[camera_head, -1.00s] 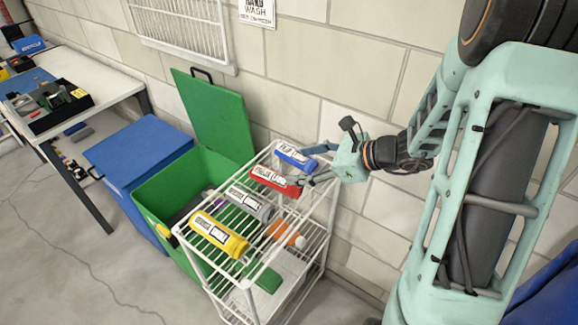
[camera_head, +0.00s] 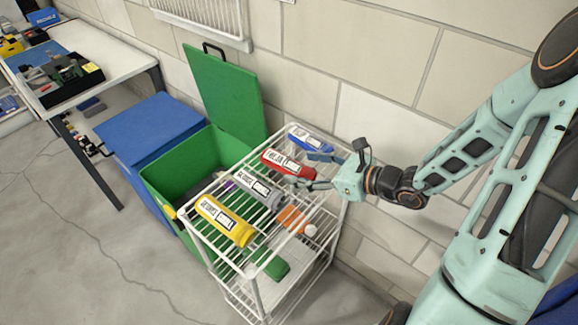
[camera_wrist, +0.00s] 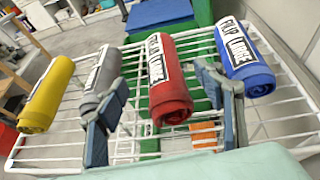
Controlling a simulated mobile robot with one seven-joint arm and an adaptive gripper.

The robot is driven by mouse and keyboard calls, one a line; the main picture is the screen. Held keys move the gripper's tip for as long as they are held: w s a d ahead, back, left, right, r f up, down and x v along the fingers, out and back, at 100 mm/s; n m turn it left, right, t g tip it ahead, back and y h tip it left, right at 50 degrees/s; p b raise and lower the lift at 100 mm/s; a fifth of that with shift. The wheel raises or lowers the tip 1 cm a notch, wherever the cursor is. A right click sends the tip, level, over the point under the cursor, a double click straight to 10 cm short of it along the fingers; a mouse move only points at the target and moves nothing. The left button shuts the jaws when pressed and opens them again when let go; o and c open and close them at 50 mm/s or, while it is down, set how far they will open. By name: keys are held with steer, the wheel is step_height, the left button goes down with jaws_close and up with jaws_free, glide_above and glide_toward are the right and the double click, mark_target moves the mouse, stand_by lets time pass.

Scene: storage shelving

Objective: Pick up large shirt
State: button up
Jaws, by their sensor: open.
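Rolled shirts lie in a row on the top of a white wire rack (camera_head: 254,293). A red shirt (camera_head: 287,164) has a white label; in the wrist view the label on the red shirt (camera_wrist: 156,60) seems to end in "LARGE". A blue shirt (camera_head: 310,139) lies beside it; in the wrist view the label on the blue shirt (camera_wrist: 249,69) also ends in "LARGE". My gripper (camera_head: 304,171) is open at the red shirt's near end. In the wrist view its fingers (camera_wrist: 165,105) appear on either side of the red roll. Contact cannot be told.
A grey shirt (camera_head: 258,191) and a yellow shirt (camera_head: 224,221) lie further along the rack top. Orange (camera_head: 293,219) and green (camera_head: 274,265) rolls are on a lower level. An open green bin (camera_head: 168,171) and a blue bin (camera_head: 150,130) stand behind; a block wall runs alongside.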

mark_target(293, 166)
steer(key=x, duration=0.4)
steer(key=shift+w+f, duration=0.35)
steer(key=shift+w, duration=0.05)
steer(key=c, duration=1.4)
steer(key=shift+o, duration=0.2)
steer(key=shift+r, duration=0.1)
